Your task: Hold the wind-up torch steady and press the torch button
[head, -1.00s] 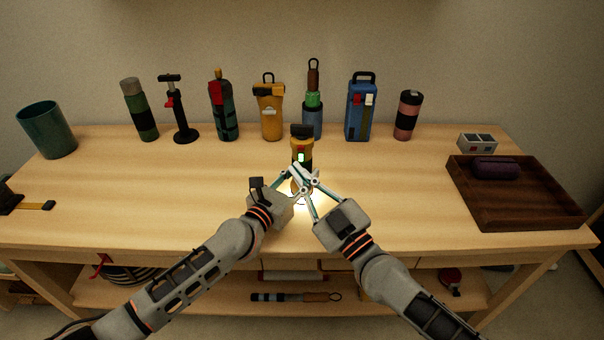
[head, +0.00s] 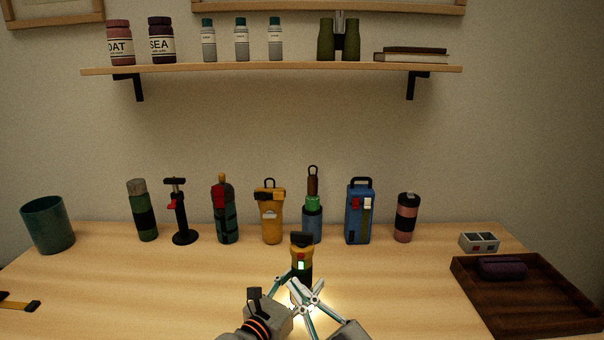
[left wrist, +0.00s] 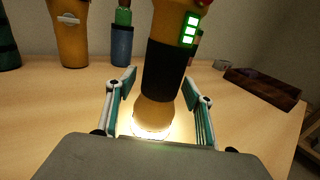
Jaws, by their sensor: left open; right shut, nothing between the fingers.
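The wind-up torch (head: 302,250), yellow and black, stands upright at the middle of the table with its lower end glowing onto the wood. In the left wrist view the torch (left wrist: 167,70) shows a black grip, green lit bars and part of a red button (left wrist: 204,2) at the top edge. My left gripper (head: 288,284) is open, with its fingers on either side of the torch's lower part, apart from it. The fingers overlap in the head view, so contact is unclear.
Behind stand several items, including a yellow lantern (head: 270,222), a blue case (head: 359,218) and a pink flask (head: 405,218). A teal cup (head: 48,226) is at left. A wooden tray (head: 540,318) holding a purple case (head: 502,268) is at right. A shelf (head: 270,69) hangs above.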

